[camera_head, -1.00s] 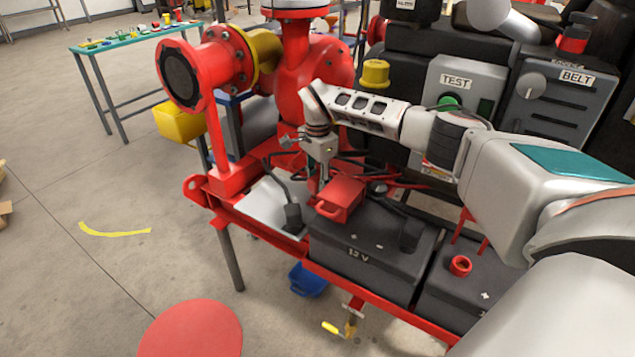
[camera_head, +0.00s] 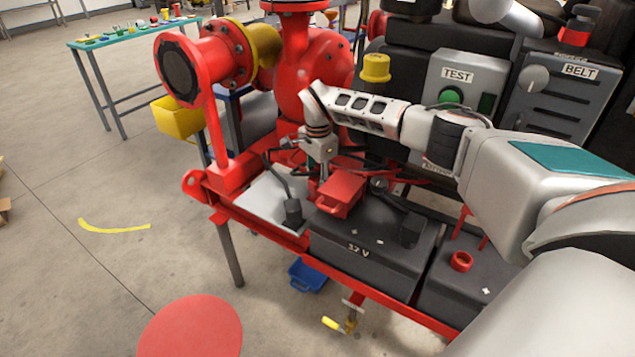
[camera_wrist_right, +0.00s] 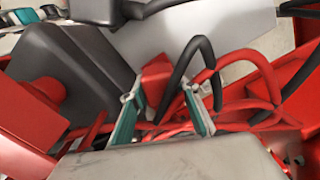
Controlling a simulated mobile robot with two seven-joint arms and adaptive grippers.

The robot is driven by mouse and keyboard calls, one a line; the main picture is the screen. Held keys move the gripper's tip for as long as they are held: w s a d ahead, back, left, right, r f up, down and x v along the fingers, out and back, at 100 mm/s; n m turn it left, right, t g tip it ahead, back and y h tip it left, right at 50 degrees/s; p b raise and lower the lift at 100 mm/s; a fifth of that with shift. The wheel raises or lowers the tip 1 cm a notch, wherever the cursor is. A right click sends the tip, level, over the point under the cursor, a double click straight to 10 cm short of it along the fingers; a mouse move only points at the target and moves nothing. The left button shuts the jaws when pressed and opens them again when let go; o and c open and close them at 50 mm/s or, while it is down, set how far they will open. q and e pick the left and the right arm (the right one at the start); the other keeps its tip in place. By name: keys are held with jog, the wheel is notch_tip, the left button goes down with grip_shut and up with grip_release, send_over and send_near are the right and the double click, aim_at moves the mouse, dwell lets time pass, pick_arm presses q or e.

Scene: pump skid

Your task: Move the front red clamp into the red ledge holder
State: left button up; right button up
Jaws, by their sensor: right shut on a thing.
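My right gripper (camera_head: 318,172) is low behind the front battery, beside a red box-shaped cover (camera_head: 342,190). In the right wrist view its two teal fingers (camera_wrist_right: 158,98) stand either side of a red block, which looks like the red clamp (camera_wrist_right: 156,75); it is shut on it. In the head view the clamp is mostly hidden by the gripper and the red cover. My left gripper is not in view.
Black and red cables (camera_wrist_right: 240,62) loop close around the fingers. The 12 V battery (camera_head: 370,245) is in front, and a black clamp (camera_head: 293,210) is to the left. The red pump (camera_head: 310,75) and the TEST box (camera_head: 457,82) stand behind. Open floor lies left.

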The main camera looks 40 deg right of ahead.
jog(key=shift+f, duration=0.15)
jog(key=o, duration=1.4)
notch_tip(320, 180, up, 12)
